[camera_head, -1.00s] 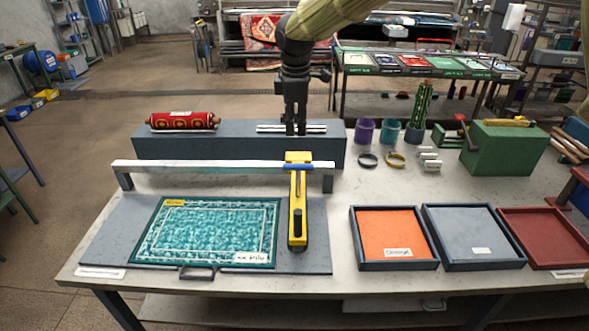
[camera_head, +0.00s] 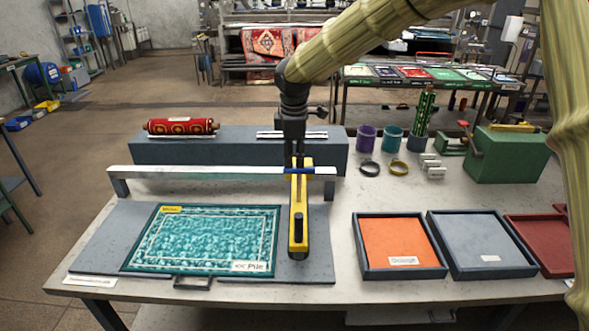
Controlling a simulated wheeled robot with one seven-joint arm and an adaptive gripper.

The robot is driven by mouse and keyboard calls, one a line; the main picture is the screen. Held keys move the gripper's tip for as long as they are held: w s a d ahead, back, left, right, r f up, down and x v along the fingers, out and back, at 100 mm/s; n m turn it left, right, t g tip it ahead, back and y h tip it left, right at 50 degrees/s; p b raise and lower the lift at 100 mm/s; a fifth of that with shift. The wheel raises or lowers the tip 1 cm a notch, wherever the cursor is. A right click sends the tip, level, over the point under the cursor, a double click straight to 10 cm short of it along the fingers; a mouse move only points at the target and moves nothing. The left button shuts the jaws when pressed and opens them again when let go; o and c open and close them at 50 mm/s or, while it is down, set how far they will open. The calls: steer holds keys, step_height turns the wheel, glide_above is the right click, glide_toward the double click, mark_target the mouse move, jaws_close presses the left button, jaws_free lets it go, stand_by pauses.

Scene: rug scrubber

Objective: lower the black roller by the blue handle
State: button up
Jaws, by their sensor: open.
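A yellow arm (camera_head: 307,205) hangs out toward me from a pale rail (camera_head: 215,174) above the grey board. A black roller (camera_head: 298,228), seen as an upright dark piece, is at the arm's near end. A small blue piece (camera_head: 310,171) lies across the arm where it meets the rail; I cannot tell if this is the handle. My gripper (camera_head: 296,163) is open and points down at the arm's rail end, close to the blue piece. Its dark fingers overlap the yellow in view, so touch or gap is unclear.
A teal rug sample (camera_head: 205,238) lies on the grey board (camera_head: 100,240) left of the roller. A grey block (camera_head: 220,152) behind the rail bears a red patterned roll (camera_head: 180,126). Orange (camera_head: 400,240) and grey (camera_head: 480,245) trays stand to the right.

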mark_target(295, 168)
steer(key=shift+w+f+p, duration=0.2)
steer(key=shift+f+p, duration=0.1)
steer(key=shift+f, duration=0.8)
steer(key=shift+w+f+p, duration=0.25)
steer(key=shift+f, duration=0.9)
steer(key=shift+w+f+p, duration=0.2)
steer(key=shift+f+p, duration=0.1)
steer(key=shift+f, duration=0.8)
steer(key=shift+r, duration=0.1)
jaws_close()
